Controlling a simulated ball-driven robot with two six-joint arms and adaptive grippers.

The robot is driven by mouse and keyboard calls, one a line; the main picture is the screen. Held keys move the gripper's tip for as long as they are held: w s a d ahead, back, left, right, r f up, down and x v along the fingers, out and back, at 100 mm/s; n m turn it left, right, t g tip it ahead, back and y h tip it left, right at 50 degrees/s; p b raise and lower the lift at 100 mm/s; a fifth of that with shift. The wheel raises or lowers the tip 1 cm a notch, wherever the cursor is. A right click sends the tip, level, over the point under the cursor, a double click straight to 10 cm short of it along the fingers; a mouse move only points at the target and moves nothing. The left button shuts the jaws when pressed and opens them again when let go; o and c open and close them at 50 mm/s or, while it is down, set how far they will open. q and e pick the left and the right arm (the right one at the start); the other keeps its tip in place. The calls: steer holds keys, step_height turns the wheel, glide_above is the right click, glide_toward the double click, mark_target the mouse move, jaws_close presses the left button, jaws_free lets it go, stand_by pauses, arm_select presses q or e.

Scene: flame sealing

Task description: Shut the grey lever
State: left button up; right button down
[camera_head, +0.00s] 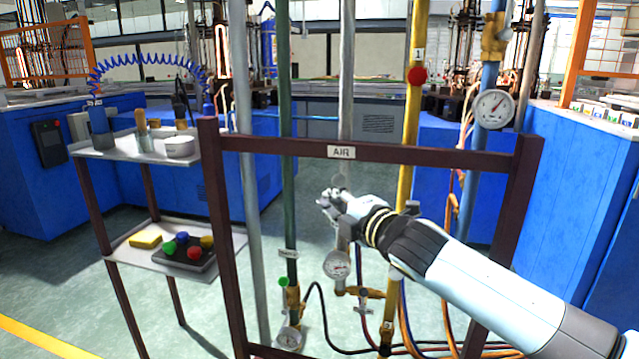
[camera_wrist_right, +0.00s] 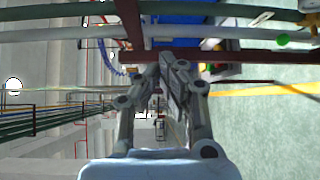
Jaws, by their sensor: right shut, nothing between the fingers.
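The grey pipe (camera_head: 347,75) runs down the middle of the head view, behind the frame's top bar, where a white label (camera_head: 341,152) reads AIR. My right gripper (camera_head: 327,200) is shut and empty, in front of the grey pipe just below the label. In the right wrist view its fingers (camera_wrist_right: 172,62) are together with nothing between them. The grey lever cannot be made out clearly; the gripper and wrist cover that part of the pipe. A gauge (camera_head: 337,264) and brass fittings sit lower on this line. My left gripper is not in view.
A dark red frame (camera_head: 270,146) spans the pipes. A green pipe (camera_head: 285,80) stands left, a yellow pipe (camera_head: 417,45) with a red knob (camera_head: 417,75) right. A shelf (camera_head: 130,148) with tools and coloured knobs stands left. Hoses hang low beneath my right arm.

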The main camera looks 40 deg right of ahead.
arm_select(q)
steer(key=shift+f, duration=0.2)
arm_select(e)
steer(key=w+d, duration=0.4)
steer(key=w, duration=0.4)
steer(key=shift+w+d+f, duration=0.15)
steer(key=shift+w+f, duration=0.1)
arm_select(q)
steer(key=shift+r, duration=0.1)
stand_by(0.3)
